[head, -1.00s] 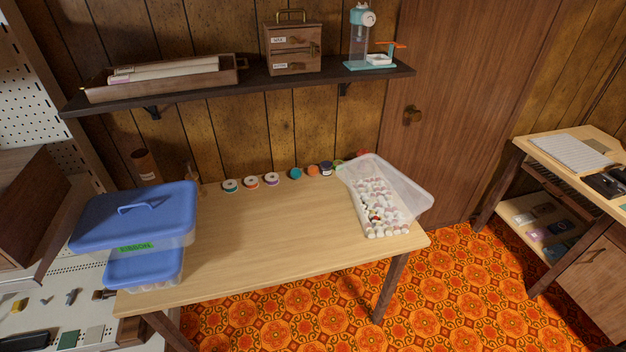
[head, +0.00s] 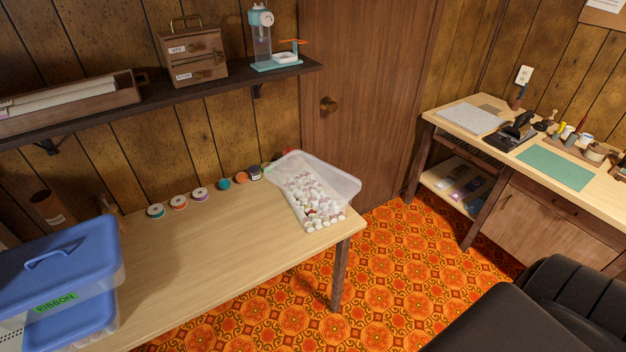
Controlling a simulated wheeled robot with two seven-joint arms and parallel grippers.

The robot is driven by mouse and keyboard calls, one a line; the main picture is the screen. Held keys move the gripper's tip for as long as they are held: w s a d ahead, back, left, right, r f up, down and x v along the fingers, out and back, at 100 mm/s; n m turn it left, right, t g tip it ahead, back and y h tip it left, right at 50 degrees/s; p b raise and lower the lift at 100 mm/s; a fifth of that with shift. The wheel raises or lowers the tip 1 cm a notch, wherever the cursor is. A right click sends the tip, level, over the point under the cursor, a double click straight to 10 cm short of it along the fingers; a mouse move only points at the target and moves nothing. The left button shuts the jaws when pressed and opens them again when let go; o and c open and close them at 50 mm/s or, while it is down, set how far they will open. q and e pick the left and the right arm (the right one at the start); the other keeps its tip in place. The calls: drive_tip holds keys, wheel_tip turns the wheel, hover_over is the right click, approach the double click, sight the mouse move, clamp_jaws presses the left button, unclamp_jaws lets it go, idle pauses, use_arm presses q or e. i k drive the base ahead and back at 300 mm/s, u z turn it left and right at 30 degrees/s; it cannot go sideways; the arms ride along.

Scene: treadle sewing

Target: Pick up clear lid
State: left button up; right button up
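I cannot make out a separate clear lid. A clear, whitish plastic bin (head: 343,187) full of small white and pink spools (head: 311,199) sits at the right end of the wooden table (head: 205,247). Whether a clear lid is part of it, I cannot tell. A blue lid (head: 75,252) with a handle covers a clear box labelled RIBBON at the table's left end. Another blue lid (head: 72,316) shows below it. Neither of my grippers is in view.
Several coloured spools (head: 179,202) line the table's back edge; its middle is clear. A shelf (head: 150,98) hangs above. A desk (head: 485,145) with tools and a green mat (head: 555,168) stands right. A black padded shape (head: 580,295) fills the lower right.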

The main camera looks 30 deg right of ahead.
sight(325, 188)
drive_tip(key=u, duration=3.05)
drive_tip(key=k, duration=1.5)
drive_tip(key=z, duration=1.75)
